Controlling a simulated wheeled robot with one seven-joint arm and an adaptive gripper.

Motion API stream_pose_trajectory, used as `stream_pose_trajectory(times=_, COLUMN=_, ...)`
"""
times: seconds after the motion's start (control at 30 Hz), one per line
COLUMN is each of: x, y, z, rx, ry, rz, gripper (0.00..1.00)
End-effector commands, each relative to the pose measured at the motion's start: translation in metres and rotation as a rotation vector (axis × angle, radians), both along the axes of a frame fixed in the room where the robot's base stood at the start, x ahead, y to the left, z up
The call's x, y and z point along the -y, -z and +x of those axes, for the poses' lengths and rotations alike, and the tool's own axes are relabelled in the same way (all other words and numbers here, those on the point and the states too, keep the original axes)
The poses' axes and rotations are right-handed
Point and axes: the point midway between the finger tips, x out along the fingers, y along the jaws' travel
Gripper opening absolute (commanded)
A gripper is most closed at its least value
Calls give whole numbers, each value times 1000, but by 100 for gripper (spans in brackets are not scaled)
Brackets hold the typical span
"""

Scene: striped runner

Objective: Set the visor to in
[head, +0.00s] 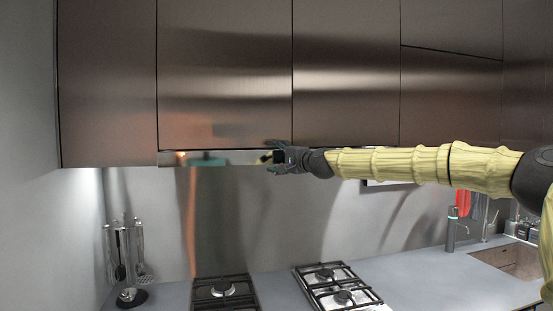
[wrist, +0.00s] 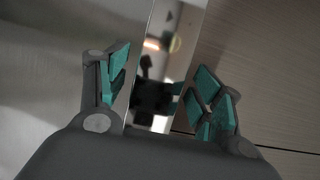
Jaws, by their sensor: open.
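The visor (head: 228,158) is a shiny, narrow strip along the bottom of the brown metal cabinets, above the stove. My gripper (head: 275,157) is at the right part of this strip in the head view. In the wrist view the visor (wrist: 166,62) runs as a mirror-like band between the two teal-padded fingers of my gripper (wrist: 165,95). The fingers are spread apart, one on each side of the band. I cannot tell whether either finger touches it. How far the visor stands out from the cabinets is hard to judge.
Brown cabinets (head: 224,75) line the wall above. Below are two black gas burners (head: 225,290) and (head: 338,285) on a grey counter (head: 425,275). A utensil holder (head: 128,255) stands at the left, a bottle (head: 451,230) at the right. The space below the visor is clear.

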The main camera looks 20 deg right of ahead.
Motion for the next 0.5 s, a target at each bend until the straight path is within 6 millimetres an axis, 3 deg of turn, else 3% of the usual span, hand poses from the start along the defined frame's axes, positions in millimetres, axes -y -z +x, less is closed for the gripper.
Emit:
stream_pose_trajectory(times=0.17, x=3, y=0, z=-7, rx=0, ry=0, rz=1, gripper=66)
stream_pose_trajectory(times=0.5, x=18, y=0, z=-49, rx=1, ry=-1, rz=0, gripper=66)
